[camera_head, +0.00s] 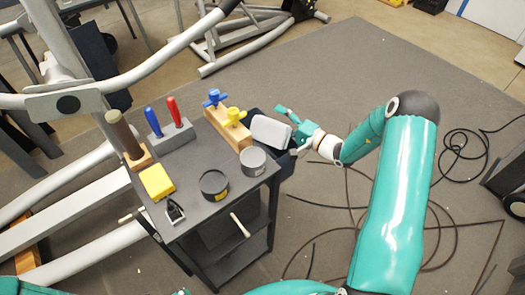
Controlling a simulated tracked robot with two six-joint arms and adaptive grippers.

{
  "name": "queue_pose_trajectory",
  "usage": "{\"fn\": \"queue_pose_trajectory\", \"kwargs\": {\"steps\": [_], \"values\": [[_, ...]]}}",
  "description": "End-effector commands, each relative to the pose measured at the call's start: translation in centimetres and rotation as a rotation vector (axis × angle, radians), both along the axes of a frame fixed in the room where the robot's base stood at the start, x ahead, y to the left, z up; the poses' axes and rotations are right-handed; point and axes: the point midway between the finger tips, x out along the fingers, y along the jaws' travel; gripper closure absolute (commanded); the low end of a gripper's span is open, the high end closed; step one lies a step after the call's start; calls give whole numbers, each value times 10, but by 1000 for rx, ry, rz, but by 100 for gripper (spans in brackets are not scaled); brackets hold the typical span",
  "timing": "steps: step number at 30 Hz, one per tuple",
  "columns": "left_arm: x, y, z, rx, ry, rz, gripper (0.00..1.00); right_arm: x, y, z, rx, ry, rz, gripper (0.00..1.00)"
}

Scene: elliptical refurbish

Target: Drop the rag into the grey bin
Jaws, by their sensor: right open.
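A pale grey-white piece that looks like the rag (271,131) lies at the right end of the cart, over the edge of a dark blue-grey bin (286,165). I cannot tell how far it is inside the bin. My right gripper (287,131) is open at the right side of the rag, with its teal fingers spread. I cannot tell whether they touch it. My left gripper does not show; only a teal piece of my body is at the bottom left corner.
The dark cart (200,236) carries a yellow block (157,181), two round tins (214,186), a tool block (171,135), a wooden block with knobs (228,128) and a brush (127,138). An exercise machine (65,190) stands at left. Black cables (455,145) lie on the floor at right.

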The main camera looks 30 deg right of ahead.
Motion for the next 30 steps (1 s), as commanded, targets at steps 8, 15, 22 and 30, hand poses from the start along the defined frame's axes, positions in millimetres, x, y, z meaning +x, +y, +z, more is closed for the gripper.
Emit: {"fn": "queue_pose_trajectory", "kwargs": {"steps": [8,15,22,30], "values": [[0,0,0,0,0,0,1,-54,-19,0,0,1,-6,26],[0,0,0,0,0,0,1,-88,-29,-1,-1,1,-3,26],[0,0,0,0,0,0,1,-97,-31,-1,-1,0,0,26],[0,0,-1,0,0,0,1,-96,-31,-1,-1,0,0,26]]}}
